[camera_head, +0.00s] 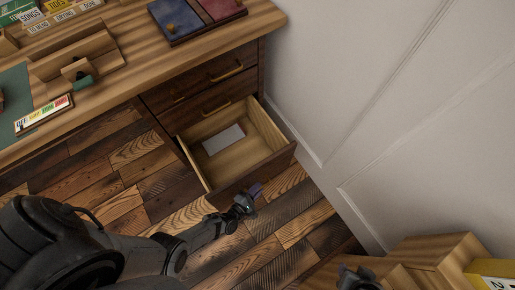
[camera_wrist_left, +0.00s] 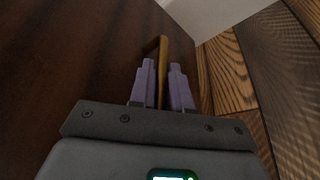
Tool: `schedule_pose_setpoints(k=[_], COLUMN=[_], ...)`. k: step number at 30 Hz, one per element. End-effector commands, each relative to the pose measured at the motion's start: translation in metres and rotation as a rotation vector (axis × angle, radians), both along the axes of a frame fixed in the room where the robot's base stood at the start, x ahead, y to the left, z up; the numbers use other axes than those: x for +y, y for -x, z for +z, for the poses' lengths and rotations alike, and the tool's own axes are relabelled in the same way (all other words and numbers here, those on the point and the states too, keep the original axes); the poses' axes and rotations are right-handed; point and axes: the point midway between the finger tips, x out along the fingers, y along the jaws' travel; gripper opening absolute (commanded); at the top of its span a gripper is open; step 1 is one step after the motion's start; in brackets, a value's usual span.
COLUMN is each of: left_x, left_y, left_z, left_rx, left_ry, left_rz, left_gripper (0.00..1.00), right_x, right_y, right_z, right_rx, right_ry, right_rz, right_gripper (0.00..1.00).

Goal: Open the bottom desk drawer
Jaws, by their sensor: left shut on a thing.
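The bottom desk drawer (camera_head: 262,132) is pulled well out from the desk, its pale wooden inside in plain view. A flat white item (camera_head: 223,139) lies in it. My left gripper (camera_head: 256,190) is low at the outer face of the drawer front (camera_head: 275,166). In the left wrist view its lilac fingers (camera_wrist_left: 162,82) are shut on the brass handle (camera_wrist_left: 162,50), which stands between them against the dark drawer front (camera_wrist_left: 75,60). The handle is hidden in the head view. A dark part of my right gripper (camera_head: 358,279) shows at the bottom edge; its fingers cannot be made out.
Closed drawers with brass handles (camera_head: 226,73) sit above the open one. The desktop (camera_head: 130,18) holds books, a wooden holder and a blue and red tray (camera_head: 197,15). A white wall (camera_head: 340,80) stands close on the right. Wooden boxes (camera_head: 432,258) are at lower right.

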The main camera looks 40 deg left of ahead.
Motion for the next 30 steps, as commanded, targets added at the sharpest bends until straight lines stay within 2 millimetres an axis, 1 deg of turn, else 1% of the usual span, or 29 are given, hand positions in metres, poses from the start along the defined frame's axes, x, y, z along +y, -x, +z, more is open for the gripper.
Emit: schedule_pose_setpoints(k=[10, 11, 12, 20, 23, 26, 30], left_x=[-0.001, -0.001, -0.001, 0.000, 0.000, 0.000, 0.002], left_y=[-0.001, -0.001, -0.001, 0.000, 0.004, 0.013, 0.034], left_z=[0.001, 0.001, 0.001, 0.000, 0.002, 0.004, 0.010], left_rx=[-0.003, -0.003, -0.003, -0.001, 0.001, 0.001, 0.003], left_ry=[0.002, 0.002, 0.002, 0.001, 0.001, 0.002, 0.002], left_rz=[0.001, 0.001, 0.001, 0.001, 0.001, 0.002, 0.001], left_gripper=[0.00, 0.20, 0.23, 0.23, 0.23, 0.23, 0.23], right_x=[-0.001, -0.001, -0.001, -0.001, -0.001, -0.001, -0.001], right_y=[0.000, 0.000, 0.000, 0.000, 0.000, 0.000, 0.000], right_z=[0.000, 0.000, 0.000, 0.000, 0.002, 0.007, 0.016], right_rx=[0.000, 0.000, 0.000, -0.001, -0.001, -0.001, -0.001], right_ry=[0.005, 0.005, 0.005, 0.005, 0.005, 0.005, 0.004], right_rz=[0.004, 0.004, 0.004, 0.004, 0.003, 0.003, 0.003], right_gripper=[0.43, 0.43, 0.43, 0.43, 0.43, 0.43, 0.43])
